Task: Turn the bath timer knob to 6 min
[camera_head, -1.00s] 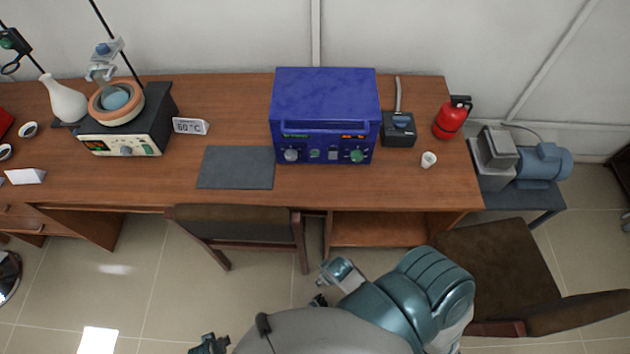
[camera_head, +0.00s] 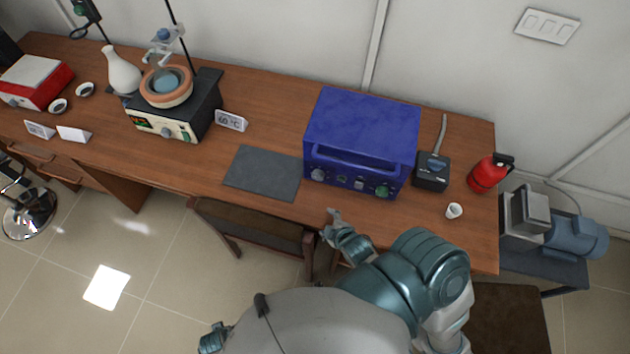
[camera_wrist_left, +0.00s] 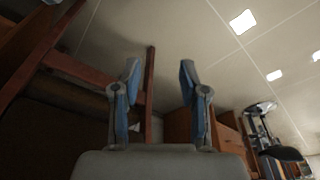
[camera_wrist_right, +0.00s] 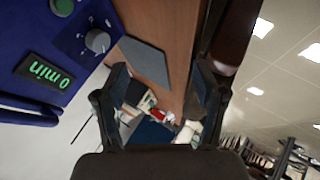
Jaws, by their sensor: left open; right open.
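A blue box-shaped device (camera_head: 360,140) stands on the wooden bench, with several knobs along its front. A grey knob (camera_head: 317,175) is at the front's left end and a green one (camera_head: 381,191) at its right. In the right wrist view a display (camera_wrist_right: 45,73) reads "0 min" in green, near a grey knob (camera_wrist_right: 97,40) and a green round part (camera_wrist_right: 62,7). My right gripper (camera_head: 334,217) is open and empty, in front of the device at the bench edge; it also shows in the right wrist view (camera_wrist_right: 160,85). My left gripper (camera_wrist_left: 160,80) is open and empty, below bench height.
A dark grey mat (camera_head: 262,172) lies left of the device. A black box (camera_head: 432,171), a white cup (camera_head: 454,210) and a red extinguisher (camera_head: 489,174) are to its right. A heater with a bowl (camera_head: 170,108) stands further left. A chair (camera_head: 255,230) is tucked at the bench.

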